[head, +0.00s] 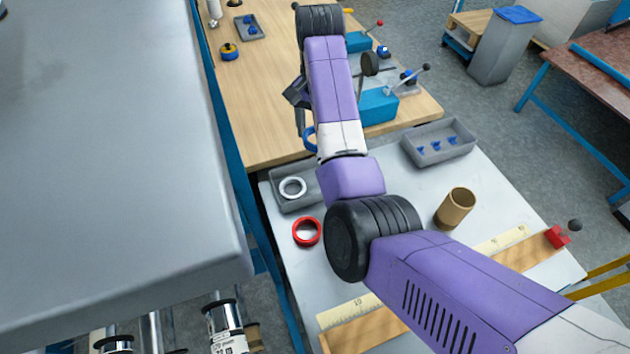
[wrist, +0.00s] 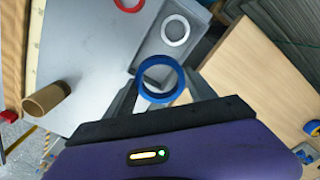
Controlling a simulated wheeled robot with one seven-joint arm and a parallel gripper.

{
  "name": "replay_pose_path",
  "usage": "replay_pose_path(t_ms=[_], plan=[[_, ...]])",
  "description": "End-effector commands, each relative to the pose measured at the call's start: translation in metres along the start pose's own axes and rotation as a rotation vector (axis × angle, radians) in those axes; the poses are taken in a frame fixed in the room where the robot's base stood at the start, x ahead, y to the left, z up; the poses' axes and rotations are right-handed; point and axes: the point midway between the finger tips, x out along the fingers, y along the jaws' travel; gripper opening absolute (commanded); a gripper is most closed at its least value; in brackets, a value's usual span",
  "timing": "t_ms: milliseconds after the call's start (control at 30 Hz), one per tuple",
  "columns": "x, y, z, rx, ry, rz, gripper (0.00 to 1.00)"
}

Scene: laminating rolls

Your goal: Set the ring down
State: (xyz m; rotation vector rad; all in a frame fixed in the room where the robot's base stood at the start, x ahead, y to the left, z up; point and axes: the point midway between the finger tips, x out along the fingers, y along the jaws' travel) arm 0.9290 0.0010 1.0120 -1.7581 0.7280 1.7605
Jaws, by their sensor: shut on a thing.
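My gripper (wrist: 160,84) is shut on a blue ring (wrist: 158,98), one finger at each side of it. The ring's opening faces the wrist camera. In the head view, part of the blue ring (head: 309,139) shows beside my arm, which hides most of the gripper. In the wrist view, the ring overlaps the near end of a grey tray (wrist: 152,48); its height above the surface is unclear. A white ring (wrist: 165,31) lies in that tray, also seen in the head view (head: 282,189). A red ring (head: 297,239) lies on the pale tabletop beside the tray.
A brown tube (head: 452,212) stands on the pale table (head: 400,215). A grey bin (head: 440,156) with several blue pieces sits at its far edge. The wooden bench (head: 262,110) beyond holds blue lever devices (head: 378,106). Wooden strips with rulers lie at the near side.

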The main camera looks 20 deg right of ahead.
Motion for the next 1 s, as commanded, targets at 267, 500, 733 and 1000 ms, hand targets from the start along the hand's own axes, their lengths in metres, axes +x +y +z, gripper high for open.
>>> replay_pose_path(t_ms=[267,500,733,1000], plan=[[0.068,0.002,-0.001,0.001,-0.001,0.003,0.14],[0.111,0.001,0.000,0.000,-0.003,0.002,0.14],[0.131,0.000,-0.001,-0.001,0.000,0.000,0.14],[0.167,0.001,0.000,0.000,-0.002,0.001,0.14]])
